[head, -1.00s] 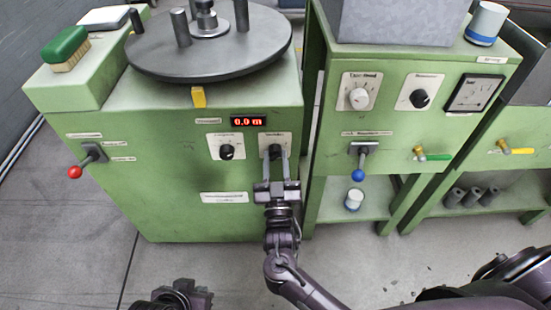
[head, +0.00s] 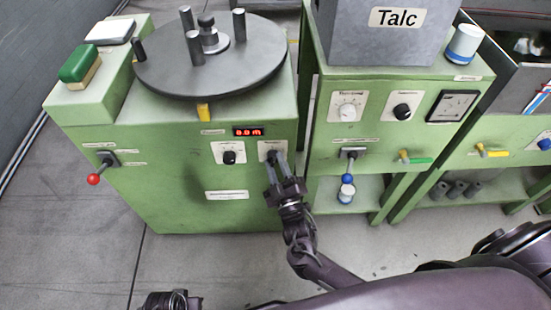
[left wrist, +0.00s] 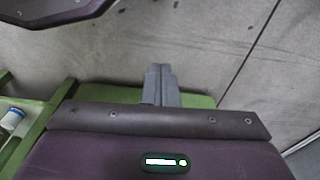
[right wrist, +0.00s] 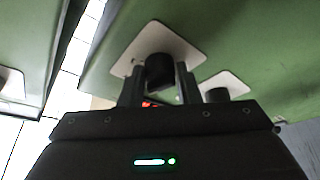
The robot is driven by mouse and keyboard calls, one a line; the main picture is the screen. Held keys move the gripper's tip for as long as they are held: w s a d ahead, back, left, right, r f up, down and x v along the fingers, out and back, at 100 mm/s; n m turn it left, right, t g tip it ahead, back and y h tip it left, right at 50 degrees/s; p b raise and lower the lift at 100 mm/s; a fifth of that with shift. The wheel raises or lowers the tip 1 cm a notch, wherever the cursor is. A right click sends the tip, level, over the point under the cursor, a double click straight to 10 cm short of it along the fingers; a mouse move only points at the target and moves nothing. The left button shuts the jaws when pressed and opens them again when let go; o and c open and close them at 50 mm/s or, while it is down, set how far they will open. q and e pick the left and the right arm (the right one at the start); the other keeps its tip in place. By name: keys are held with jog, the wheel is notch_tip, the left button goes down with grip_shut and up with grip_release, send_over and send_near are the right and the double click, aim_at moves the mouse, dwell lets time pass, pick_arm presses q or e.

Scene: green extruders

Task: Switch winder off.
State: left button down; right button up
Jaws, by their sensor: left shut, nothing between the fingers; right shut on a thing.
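The winder (head: 175,185) is the green cabinet at left in the head view, with a dark round turntable (head: 212,62) on top. Its front has a lit red display (head: 248,132), a black left knob (head: 229,157) and a right knob (head: 271,157) on white plates, and a red-balled lever (head: 93,179) pointing down. My right gripper (head: 278,163) is shut on the right knob, which shows between the fingers in the right wrist view (right wrist: 159,70). My left gripper is shut and empty over the floor in the left wrist view (left wrist: 160,85); its fingertips are not clear in the head view.
A second green machine (head: 325,130) stands close to the right, with dials, a blue-balled lever (head: 347,178) and a Talc hopper (head: 385,40). Floor is clear in front.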

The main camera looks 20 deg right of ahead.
pick_arm(q)
jog(key=s+a+f+p, duration=0.3)
jog(key=s+f, duration=0.2)
jog(key=f, duration=0.4)
jog(key=shift+s, duration=0.15)
pick_arm(e)
jog(key=shift+d+r+n+g+y, duration=0.1)
jog(key=shift+n+g+y, duration=0.2)
jog(key=shift+n, duration=0.75)
jog(key=shift+n+g+y, duration=0.2)
jog(key=shift+n+y, duration=0.2)
jog(key=shift+n, duration=0.65)
jog(key=o, duration=1)
jog(key=shift+c, duration=0.2)
jog(key=v, duration=0.8)
jog(key=shift+r, duration=0.1)
